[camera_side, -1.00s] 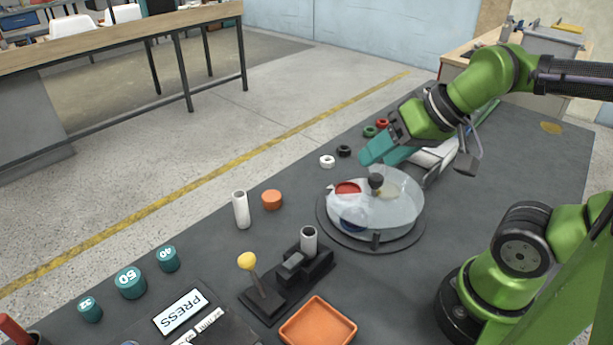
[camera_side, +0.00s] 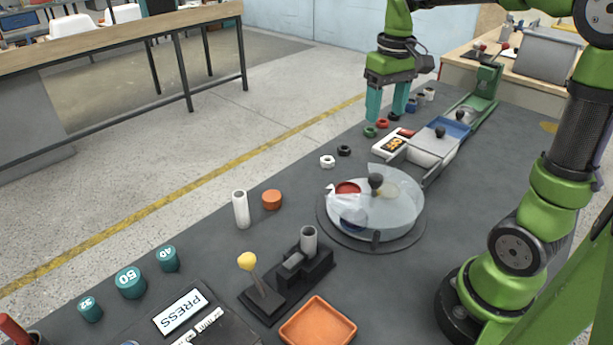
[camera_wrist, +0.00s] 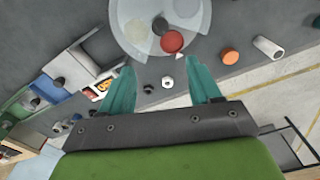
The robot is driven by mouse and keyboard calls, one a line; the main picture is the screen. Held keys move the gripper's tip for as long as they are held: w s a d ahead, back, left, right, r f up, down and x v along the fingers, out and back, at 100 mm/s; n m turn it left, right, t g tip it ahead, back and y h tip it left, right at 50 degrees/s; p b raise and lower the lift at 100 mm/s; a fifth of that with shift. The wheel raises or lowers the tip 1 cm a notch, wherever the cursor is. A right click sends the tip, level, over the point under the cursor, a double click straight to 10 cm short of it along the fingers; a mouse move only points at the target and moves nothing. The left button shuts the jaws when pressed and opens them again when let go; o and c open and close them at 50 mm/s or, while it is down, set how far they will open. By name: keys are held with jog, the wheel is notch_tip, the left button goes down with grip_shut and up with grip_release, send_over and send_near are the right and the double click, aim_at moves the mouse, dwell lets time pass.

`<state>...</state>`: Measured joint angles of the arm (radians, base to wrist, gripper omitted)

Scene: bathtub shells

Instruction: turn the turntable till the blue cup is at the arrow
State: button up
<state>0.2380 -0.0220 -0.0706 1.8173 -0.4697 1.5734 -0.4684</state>
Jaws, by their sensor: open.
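The round turntable (camera_side: 405,215) sits on the dark bench with a pale, see-through top and a black knob (camera_side: 376,181) on it. The red cup (camera_side: 347,188) is at its left, beside the small white arrow (camera_side: 331,191). The blue cup (camera_side: 353,225) is at the front left, partly veiled by the top. A beige cup (camera_side: 386,191) is at the back. The wrist view shows the red cup (camera_wrist: 172,42) next to the arrow (camera_wrist: 179,57). My gripper (camera_side: 386,108) points down, open and empty, raised behind the turntable and apart from it.
Black and white nuts (camera_side: 335,156) lie just behind the turntable. A sliding-lid box (camera_side: 430,148) stands back right. An orange disc (camera_side: 272,199) and white cylinder (camera_side: 241,209) are to the left. A yellow-knobbed lever (camera_side: 248,262) and orange tray (camera_side: 318,325) are in front.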

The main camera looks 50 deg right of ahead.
aim_at(377, 177)
jog(key=f, duration=1.6)
jog(key=shift+s+a+f, duration=0.15)
jog(key=shift+s+a, duration=0.05)
jog(key=shift+s, duration=0.1)
grip_shut()
